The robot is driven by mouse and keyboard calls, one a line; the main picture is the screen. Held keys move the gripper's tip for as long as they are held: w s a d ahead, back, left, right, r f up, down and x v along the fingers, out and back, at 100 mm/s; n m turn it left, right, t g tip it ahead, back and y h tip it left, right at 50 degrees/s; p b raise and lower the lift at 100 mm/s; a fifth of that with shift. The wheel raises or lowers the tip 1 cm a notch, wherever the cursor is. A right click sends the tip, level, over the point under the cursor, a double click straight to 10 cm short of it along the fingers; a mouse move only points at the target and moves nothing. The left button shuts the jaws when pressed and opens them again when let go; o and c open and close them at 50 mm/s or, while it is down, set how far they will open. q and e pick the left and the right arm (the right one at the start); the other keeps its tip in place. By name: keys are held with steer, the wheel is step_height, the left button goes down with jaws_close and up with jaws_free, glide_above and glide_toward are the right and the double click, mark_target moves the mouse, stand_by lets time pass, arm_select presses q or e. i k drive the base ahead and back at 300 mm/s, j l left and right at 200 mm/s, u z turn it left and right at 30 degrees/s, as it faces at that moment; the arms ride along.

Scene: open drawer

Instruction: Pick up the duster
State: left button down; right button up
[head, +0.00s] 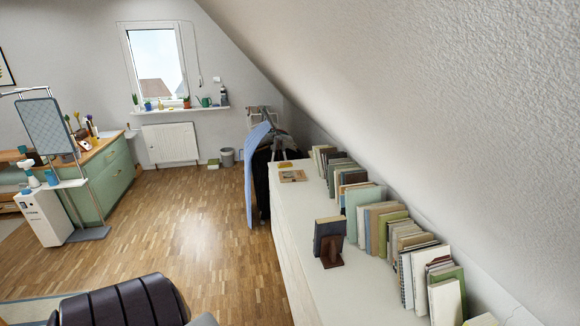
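I cannot make out a duster for certain anywhere in the head view. Neither of my grippers is in view. At the left, a white and blue spray bottle (28,172) stands by a small white shelf on a stand with a tilted grey panel (46,128). Several thin upright items (90,126) stand on the wooden top of a green cabinet (106,178); they are too small to tell apart.
A long white low cabinet (345,275) with several rows of books (385,228) runs along the sloped wall at right. A dark ribbed padded shape (120,303) fills the bottom left. Clothes hang on a rack (262,170). The wooden floor (190,220) is clear in the middle.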

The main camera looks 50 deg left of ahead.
mark_target(284, 164)
steer(key=u, duration=1.05)
steer(key=k, duration=0.5)
steer(key=u, duration=0.1)
steer(key=j, duration=0.25)
steer(key=i+j, duration=0.15)
steer(key=j, duration=0.1)
